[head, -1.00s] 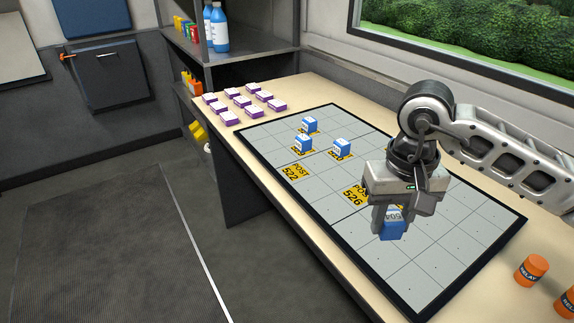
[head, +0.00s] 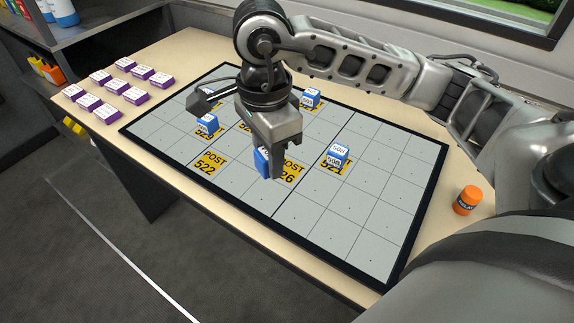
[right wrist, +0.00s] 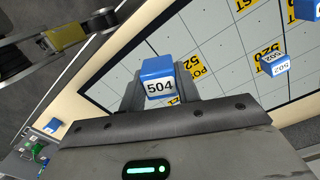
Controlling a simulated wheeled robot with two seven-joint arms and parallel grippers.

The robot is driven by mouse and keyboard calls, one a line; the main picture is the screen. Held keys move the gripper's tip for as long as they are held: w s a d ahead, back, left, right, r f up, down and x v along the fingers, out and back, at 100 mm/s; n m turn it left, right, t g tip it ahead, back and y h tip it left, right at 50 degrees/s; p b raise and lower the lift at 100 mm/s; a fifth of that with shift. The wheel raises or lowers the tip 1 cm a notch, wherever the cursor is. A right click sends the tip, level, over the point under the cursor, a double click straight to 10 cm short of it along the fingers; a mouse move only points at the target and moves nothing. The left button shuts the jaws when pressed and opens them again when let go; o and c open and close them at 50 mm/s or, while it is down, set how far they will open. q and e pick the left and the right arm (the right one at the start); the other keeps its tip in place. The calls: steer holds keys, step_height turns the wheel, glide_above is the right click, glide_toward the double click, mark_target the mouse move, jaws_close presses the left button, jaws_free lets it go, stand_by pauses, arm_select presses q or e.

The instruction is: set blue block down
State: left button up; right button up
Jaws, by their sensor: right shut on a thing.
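My right gripper (head: 270,168) is shut on a blue block (head: 261,160). Its white label reads 504 in the right wrist view (right wrist: 158,80). In the head view the block shows just left of the yellow POST 526 label (head: 287,172), partly behind a finger. Whether it touches the grey board (head: 300,215) cannot be told. The yellow POST 522 label (head: 210,161) lies uncovered to the left. My left gripper is not in view.
Other blue blocks stand on the board: one at left (head: 206,124), one at the back (head: 312,97), one right of the gripper (head: 336,155). Several purple-and-white boxes (head: 115,85) sit at the table's left. An orange canister (head: 467,200) stands at right. The board's front right is clear.

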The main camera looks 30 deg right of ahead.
steer(key=m, duration=0.2)
steer(key=s+m, duration=0.1)
steer(key=m, duration=0.3)
steer(key=shift+s+d+r, duration=0.1)
steer(key=shift+s+r, duration=0.2)
steer(key=shift+r, duration=0.1)
steer(key=m, duration=0.3)
steer(key=m+p, duration=0.2)
steer(key=m, duration=2)
glide_above(287, 170)
steer(key=f, duration=0.4)
steer(key=s+f, duration=0.1)
steer(key=f, duration=0.1)
steer(key=shift+a+f, duration=0.1)
steer(key=shift+a, duration=0.1)
steer(key=shift+w+d+f, duration=0.25)
steer(key=shift+w+f, duration=0.2)
steer(key=shift+f, duration=1.65)
